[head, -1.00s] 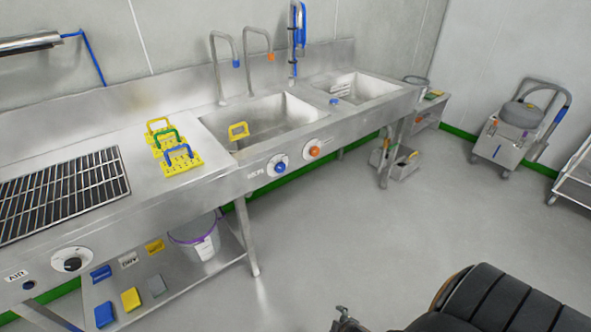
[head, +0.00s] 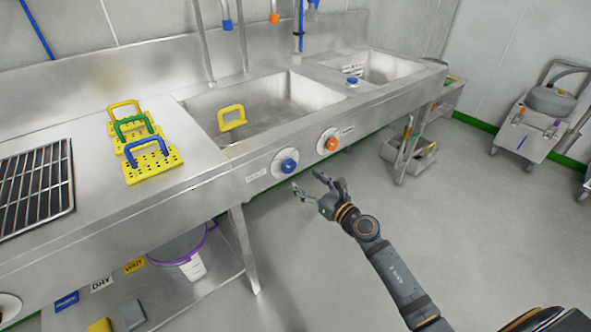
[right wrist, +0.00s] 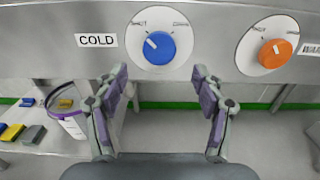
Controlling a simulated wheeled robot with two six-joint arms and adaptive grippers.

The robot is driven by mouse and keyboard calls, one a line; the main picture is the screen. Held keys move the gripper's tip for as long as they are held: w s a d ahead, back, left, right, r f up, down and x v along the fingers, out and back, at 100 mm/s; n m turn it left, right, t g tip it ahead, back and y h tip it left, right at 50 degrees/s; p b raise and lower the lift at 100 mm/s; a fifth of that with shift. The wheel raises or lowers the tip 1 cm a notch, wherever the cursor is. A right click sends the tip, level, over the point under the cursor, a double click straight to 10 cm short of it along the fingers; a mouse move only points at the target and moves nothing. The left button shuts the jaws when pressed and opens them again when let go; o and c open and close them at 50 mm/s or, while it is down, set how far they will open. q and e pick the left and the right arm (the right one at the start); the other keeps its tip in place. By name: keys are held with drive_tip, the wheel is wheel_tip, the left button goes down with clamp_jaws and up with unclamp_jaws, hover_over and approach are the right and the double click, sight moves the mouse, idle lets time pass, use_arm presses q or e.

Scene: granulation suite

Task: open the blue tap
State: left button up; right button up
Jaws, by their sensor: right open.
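The blue tap knob (head: 288,166) sits on a round white plate on the front panel of the sink bench. In the right wrist view the blue knob (right wrist: 159,48) has a white pointer line tilted to the upper left, and a COLD label (right wrist: 97,40) is to its left. My right gripper (head: 307,184) is open and empty, in front of and slightly below the blue knob. In the right wrist view its two fingers (right wrist: 160,78) are spread below the knob, one on each side, apart from it. My left gripper is not in view.
An orange knob (head: 331,144) is on the same panel to the right, also in the right wrist view (right wrist: 276,53). Yellow, green and blue handled plates (head: 150,166) stand on the bench at left. A bucket (head: 185,255) is on the lower shelf.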

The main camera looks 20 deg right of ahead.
sight(291, 169)
drive_tip(key=x, duration=0.6)
drive_tip(key=shift+w+a, duration=0.1)
drive_tip(key=shift+w, duration=0.15)
drive_tip(key=c, duration=1.1)
